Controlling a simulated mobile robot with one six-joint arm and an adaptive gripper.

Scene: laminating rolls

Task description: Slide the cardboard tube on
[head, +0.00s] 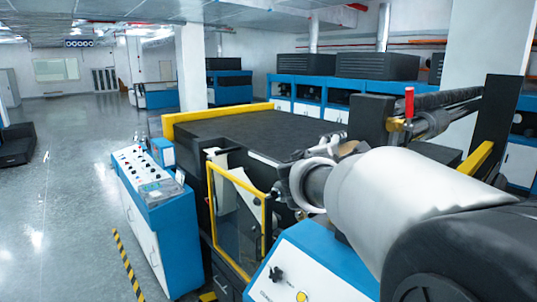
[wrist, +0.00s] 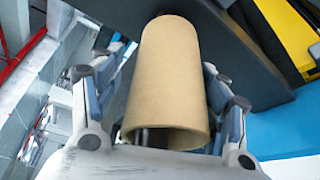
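The cardboard tube (wrist: 170,75) is plain tan and fills the middle of the wrist view, its open near end facing my wrist. My gripper (wrist: 165,70) has one grey-blue finger along each side of the tube and appears closed on it. The tube's far end is close to a dark bar or panel; whether it is around a shaft there cannot be told.
A black-topped machine (head: 245,130) with yellow edges is beside my arm. A dark roller (head: 450,100) and red handle (head: 409,103) are at right. A blue-and-white control cabinet (head: 155,205) stands at left. Open grey floor (head: 70,190) lies farther left.

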